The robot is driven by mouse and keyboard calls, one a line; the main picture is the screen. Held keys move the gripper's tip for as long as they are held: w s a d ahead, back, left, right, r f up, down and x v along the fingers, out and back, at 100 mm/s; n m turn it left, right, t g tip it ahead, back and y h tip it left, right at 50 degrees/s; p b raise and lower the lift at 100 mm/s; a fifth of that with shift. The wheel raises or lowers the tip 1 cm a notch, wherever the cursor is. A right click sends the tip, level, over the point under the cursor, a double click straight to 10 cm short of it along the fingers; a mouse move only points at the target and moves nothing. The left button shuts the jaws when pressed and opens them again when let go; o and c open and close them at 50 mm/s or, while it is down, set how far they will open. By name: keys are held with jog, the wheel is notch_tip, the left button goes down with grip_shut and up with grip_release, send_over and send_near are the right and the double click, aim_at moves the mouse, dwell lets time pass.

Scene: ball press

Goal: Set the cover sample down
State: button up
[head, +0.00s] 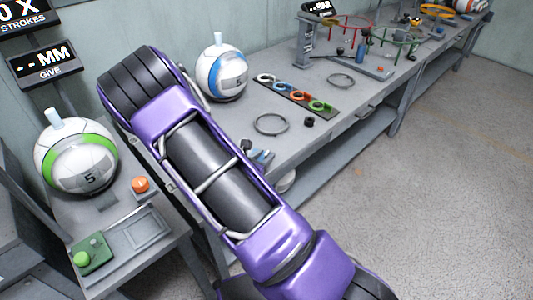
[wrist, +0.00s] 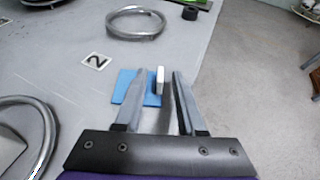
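The cover sample looks like a flat blue square (wrist: 128,86) with a small upright white tab (wrist: 160,79). It appears to lie on the grey bench top by the front edge; a bit of blue also shows beside my arm in the head view (head: 262,157). My gripper (wrist: 164,76) has its two fingers on either side of the white tab. A gap shows between the tab and the right finger, so the fingers look open. The left finger covers part of the blue square. My arm hides the gripper in the head view.
A number 2 label (wrist: 96,61) and a metal ring (wrist: 136,22) lie on the bench, with a black cap (wrist: 190,12) near the edge. A blue-striped ball (head: 222,74) and a green-striped ball (head: 76,157) stand by the wall. Open floor lies right.

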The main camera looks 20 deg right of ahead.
jog(key=p+v, duration=0.1)
jog(key=v, duration=0.9)
